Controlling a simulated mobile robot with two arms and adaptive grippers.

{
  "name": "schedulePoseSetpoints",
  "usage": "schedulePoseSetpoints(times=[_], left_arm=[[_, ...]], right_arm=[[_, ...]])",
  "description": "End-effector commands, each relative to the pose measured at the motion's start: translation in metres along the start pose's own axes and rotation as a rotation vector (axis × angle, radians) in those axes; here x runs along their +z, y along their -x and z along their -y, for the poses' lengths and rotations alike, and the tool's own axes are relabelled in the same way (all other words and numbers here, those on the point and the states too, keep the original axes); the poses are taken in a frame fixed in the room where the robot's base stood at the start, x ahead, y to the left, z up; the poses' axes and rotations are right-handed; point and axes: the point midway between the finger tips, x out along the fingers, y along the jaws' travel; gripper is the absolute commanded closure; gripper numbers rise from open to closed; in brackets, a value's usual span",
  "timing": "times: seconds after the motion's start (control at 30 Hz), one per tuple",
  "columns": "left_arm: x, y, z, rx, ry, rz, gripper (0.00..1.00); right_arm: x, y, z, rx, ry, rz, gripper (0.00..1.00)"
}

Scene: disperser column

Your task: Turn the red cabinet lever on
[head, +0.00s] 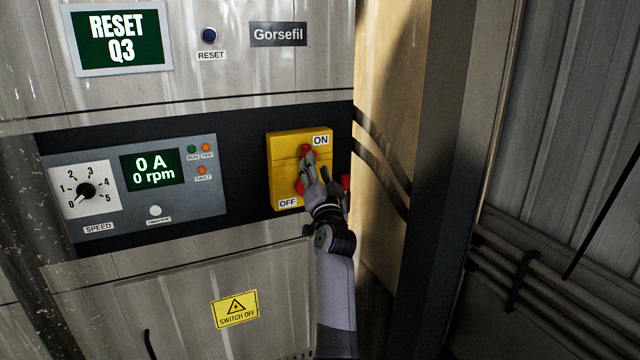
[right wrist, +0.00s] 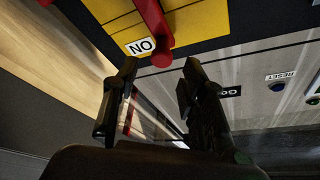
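The red lever (head: 307,152) sits on a yellow switch plate (head: 284,148) marked ON at the upper right and OFF at the lower left. Its end points up, beside the ON label; the gripper hides part of it. In the right wrist view the red lever (right wrist: 153,25) reaches down from the top edge, its end close to the upside-down ON label (right wrist: 140,46). My right gripper (head: 311,172) is in front of the plate. In the wrist view its fingers (right wrist: 159,75) are apart with nothing between them, just off the lever's end. My left gripper is not in view.
A control panel (head: 187,200) left of the switch has a speed knob (head: 86,191) and a display (head: 153,170) reading 0 A, 0 rpm. An upper screen (head: 120,40) reads RESET Q3, with a blue reset button (head: 209,35) beside it. A post (head: 440,150) stands close on the right.

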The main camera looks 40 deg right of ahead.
Motion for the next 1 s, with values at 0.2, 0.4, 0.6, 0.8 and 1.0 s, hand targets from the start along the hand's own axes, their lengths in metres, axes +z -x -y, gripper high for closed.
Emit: schedulePoseSetpoints(times=[0.2, 0.4, 0.6, 0.8, 1.0], left_arm=[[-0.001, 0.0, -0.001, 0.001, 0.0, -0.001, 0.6], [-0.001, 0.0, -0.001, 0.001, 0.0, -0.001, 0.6], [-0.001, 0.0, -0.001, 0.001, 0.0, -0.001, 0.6], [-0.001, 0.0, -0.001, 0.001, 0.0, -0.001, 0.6], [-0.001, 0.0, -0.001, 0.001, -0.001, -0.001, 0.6]], right_arm=[[0.001, 0.039, 0.0, 0.0, -0.001, 0.0, 0.61], [0.0, 0.054, 0.0, -0.001, -0.001, -0.001, 0.61], [-0.001, 0.056, 0.0, -0.001, -0.001, -0.002, 0.61], [-0.001, 0.056, 0.0, -0.001, -0.001, -0.002, 0.61], [0.001, 0.056, 0.0, -0.001, 0.0, 0.001, 0.61]])
